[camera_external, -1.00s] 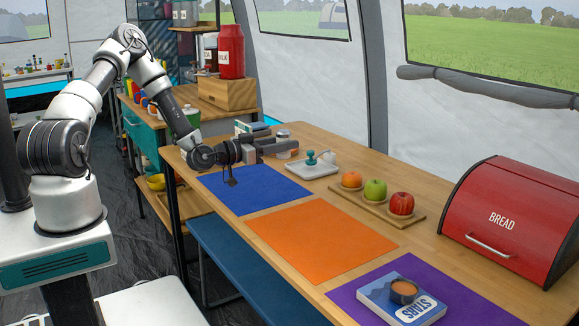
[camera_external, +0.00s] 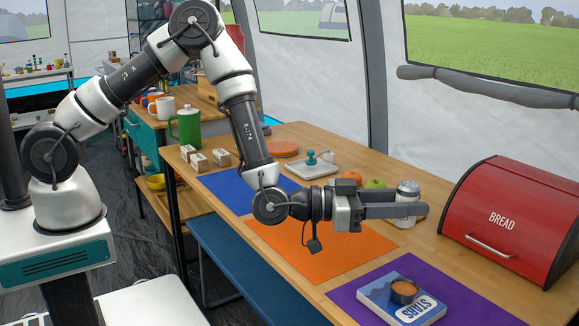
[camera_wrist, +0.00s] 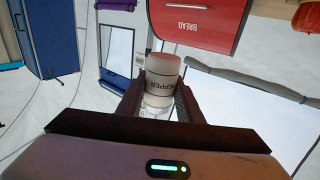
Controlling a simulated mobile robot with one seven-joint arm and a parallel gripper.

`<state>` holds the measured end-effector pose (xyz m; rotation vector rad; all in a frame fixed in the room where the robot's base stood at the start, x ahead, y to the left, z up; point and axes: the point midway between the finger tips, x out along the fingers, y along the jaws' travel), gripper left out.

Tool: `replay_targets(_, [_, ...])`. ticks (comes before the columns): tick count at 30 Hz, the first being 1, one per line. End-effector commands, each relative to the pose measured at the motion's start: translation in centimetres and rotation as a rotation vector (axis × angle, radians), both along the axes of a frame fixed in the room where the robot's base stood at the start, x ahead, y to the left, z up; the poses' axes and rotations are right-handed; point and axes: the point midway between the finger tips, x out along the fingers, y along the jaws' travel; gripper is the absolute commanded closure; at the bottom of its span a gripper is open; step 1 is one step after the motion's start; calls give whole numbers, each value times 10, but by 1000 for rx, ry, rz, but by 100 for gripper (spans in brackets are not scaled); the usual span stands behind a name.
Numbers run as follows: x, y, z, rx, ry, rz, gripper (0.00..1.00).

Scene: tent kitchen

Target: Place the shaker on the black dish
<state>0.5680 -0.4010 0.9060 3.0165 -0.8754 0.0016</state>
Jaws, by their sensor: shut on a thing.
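The shaker (camera_external: 407,190) is a white-and-clear cylinder with a rounded pale top. In the wrist view, the shaker (camera_wrist: 160,84) shows the label "PEPPER" between the two dark fingers. My gripper (camera_external: 398,204) is shut on it and holds it roughly upright in front of the fruit board. In the wrist view, my gripper (camera_wrist: 152,98) grips its sides. The shaker is apart from the dish, farther back.
The red bread box (camera_external: 515,220) stands right of my gripper. An orange mat (camera_external: 322,262) lies below it.

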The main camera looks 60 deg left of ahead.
Motion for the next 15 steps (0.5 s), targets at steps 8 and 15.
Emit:
replay_targets(8, [-41,-57,7,1,-1,-59,91])
replay_targets(15, [-44,-61,-34,1,4,-62,91])
